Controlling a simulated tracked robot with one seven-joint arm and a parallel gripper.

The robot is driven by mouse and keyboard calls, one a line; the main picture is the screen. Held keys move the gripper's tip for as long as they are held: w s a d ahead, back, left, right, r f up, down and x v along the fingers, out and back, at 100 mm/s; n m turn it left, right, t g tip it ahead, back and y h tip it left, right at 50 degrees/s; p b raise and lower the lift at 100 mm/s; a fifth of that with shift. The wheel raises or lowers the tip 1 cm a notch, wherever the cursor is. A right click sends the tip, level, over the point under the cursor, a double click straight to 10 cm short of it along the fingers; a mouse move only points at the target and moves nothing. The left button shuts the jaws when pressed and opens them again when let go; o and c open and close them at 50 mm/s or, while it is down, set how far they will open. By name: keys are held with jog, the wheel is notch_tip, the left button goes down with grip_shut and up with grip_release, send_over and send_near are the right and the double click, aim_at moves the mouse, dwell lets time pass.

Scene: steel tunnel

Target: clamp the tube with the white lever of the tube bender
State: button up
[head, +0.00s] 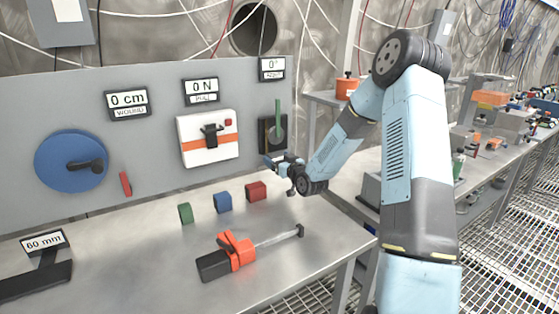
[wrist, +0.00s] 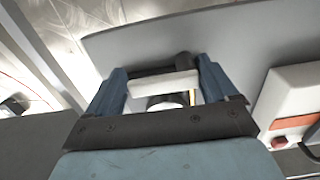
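The tube bender is most likely the black plate with a green lever (head: 278,110) under the 0° display, at the right end of the grey panel. My gripper (head: 273,160) is just below and in front of that plate. In the wrist view, its two blue fingers (wrist: 163,68) stand wide apart. A white bar (wrist: 165,84), probably the white lever, shows between them, with a black part behind it. Whether the fingers touch the bar is unclear. A round white end shows below the bar. The white lever and the tube cannot be made out in the head view.
Left on the panel are a white box with a black T-handle (head: 210,137) and a blue wheel with crank (head: 70,162). Green, blue and red blocks (head: 223,202) and an orange-black tool (head: 236,252) lie on the bench.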

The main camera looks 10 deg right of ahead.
jog(key=shift+o, duration=1)
jog(key=shift+a, duration=0.1)
jog(key=v, duration=1.4)
jog(key=shift+w, duration=0.1)
jog(key=s+r+m+g+h, duration=0.1)
jog(key=s+r+g+h, duration=0.6)
jog(key=s+r, duration=0.7)
jog(key=s+a+r+m+g, duration=0.1)
jog(key=s+r+g, duration=0.1)
jog(key=s, duration=0.9)
jog(key=s+a+r+m+g+y, duration=0.1)
jog(key=s+r+g, duration=0.1)
jog(key=s, duration=0.9)
jog(key=shift+a+r+g, duration=0.3)
jog(key=shift+r, duration=0.15)
